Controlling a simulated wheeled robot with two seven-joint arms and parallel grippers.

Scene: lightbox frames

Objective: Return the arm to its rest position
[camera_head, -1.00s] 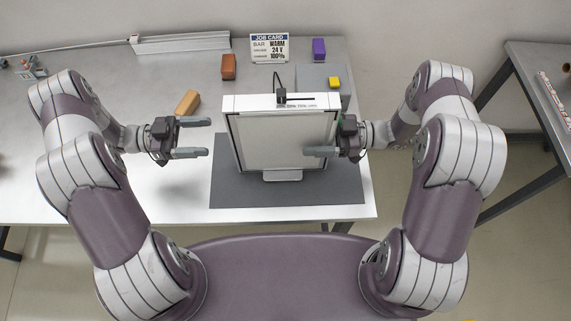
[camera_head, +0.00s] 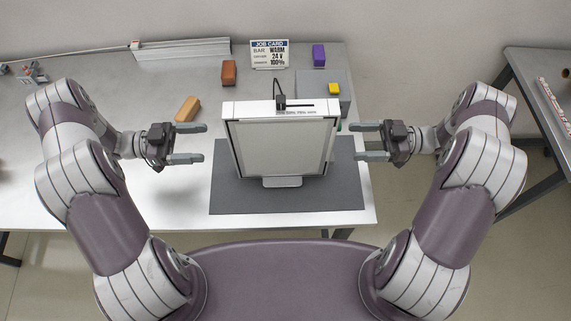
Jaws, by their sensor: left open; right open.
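My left gripper (camera_head: 192,143) is open and empty above the table, to the left of the lightbox. My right gripper (camera_head: 368,141) is open and empty to the right of the lightbox, near the table's right edge and apart from the box. The lightbox (camera_head: 281,148) stands upright on a dark grey mat (camera_head: 228,196), with a pale front panel, a white top and a small black piece with a cable on top.
A job card (camera_head: 269,54) stands at the back. A second table (camera_head: 520,75) is at the right.

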